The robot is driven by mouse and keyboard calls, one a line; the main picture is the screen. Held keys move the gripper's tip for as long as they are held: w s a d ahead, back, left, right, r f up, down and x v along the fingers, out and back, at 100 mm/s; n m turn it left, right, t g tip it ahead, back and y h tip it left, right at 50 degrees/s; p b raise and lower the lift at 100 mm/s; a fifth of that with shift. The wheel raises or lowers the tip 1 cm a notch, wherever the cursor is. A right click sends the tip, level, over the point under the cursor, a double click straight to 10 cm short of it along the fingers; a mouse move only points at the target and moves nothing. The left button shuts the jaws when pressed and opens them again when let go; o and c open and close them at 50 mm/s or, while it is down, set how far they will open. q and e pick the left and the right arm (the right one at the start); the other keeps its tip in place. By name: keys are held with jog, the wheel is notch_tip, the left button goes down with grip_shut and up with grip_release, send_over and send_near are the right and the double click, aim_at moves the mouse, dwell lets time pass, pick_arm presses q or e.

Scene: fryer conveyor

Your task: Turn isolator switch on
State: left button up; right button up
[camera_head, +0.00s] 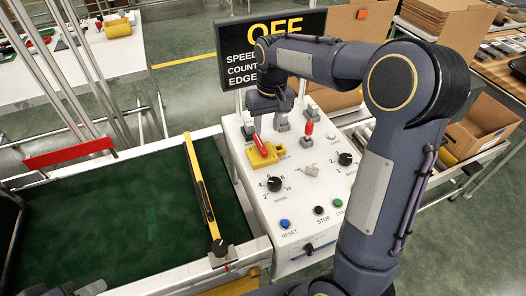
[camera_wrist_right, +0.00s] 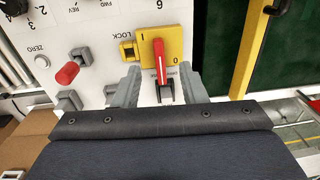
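The isolator switch is a yellow plate (camera_head: 258,158) with a red handle (camera_head: 257,143) on the sloping white control panel. In the right wrist view the yellow plate (camera_wrist_right: 177,38) bears I and 0 marks, and the red handle (camera_wrist_right: 159,58) stands nearly along the picture's vertical. My right gripper (camera_head: 268,122) is over the switch. In the wrist view its two grey fingers (camera_wrist_right: 160,84) are apart, one on each side of the handle's end, with gaps visible. A grey part at the bottom left, apparently my left gripper (camera_head: 76,289), is mostly cut off.
The display (camera_head: 240,62) behind the panel reads OFF. A red-tipped lever (camera_head: 307,132), knobs and push buttons share the panel. A green conveyor belt (camera_head: 110,215) with a yellow bar (camera_head: 199,185) lies left. Cardboard boxes (camera_head: 482,125) stand right.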

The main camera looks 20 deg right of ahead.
aim_at(263, 147)
jog(key=w+f, duration=0.2)
jog(key=shift+w+f+h, duration=0.2)
jog(key=shift+f+h, duration=0.1)
jog(key=shift+w+f, duration=0.1)
jog(key=shift+f, duration=0.3)
notch_tip(263, 147, down, 7)
jog(key=shift+a, duration=0.1)
grip_shut()
